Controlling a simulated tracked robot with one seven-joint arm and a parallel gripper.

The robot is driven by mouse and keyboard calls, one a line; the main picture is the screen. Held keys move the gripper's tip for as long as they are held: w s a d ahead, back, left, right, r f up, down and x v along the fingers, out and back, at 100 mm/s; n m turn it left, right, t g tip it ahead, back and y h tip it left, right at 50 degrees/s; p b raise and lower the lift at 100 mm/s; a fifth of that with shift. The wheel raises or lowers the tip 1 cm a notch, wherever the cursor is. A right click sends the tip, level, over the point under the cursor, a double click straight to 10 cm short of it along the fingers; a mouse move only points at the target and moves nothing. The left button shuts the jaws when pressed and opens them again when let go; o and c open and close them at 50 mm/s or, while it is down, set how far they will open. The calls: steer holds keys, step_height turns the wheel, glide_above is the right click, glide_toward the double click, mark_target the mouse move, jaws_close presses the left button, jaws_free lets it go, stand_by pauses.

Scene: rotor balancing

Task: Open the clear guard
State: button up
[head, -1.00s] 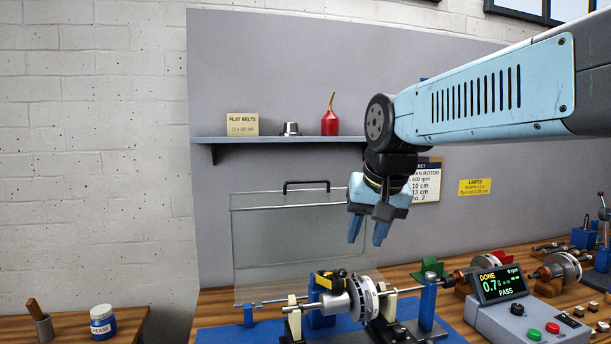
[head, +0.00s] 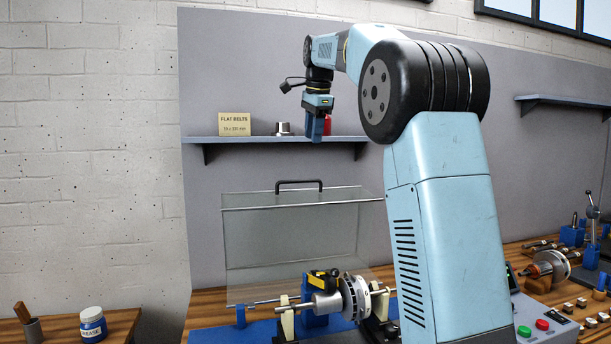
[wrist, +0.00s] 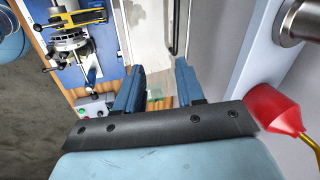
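The clear guard (head: 280,245) stands raised behind the rotor (head: 355,298) in the head view, with its black handle (head: 299,183) along the top. The rotor in front looks uncovered. My gripper (head: 314,139) hangs fingers down near shelf height, above the handle and apart from it. In the wrist view, the two blue fingers (wrist: 158,82) are spread with nothing between them. The handle (wrist: 175,30) and part of the guard (wrist: 148,42) lie beyond the fingertips. My arm hides the guard's right surroundings in the head view.
The wall shelf (head: 240,139) holds a belt box (head: 234,124), a metal cup (head: 283,128) and a red oil can (head: 327,124), partly behind my gripper. The can (wrist: 280,108) is close beside my gripper in the wrist view. A grease jar (head: 92,324) stands at lower left.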

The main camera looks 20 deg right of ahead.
steer(key=w+m, duration=0.2)
steer(key=w, duration=0.2)
glide_above(306, 195)
step_height(306, 195, down, 13)
steer(key=shift+a+f, duration=0.1)
stand_by(0.4)
jaws_close()
stand_by(0.5)
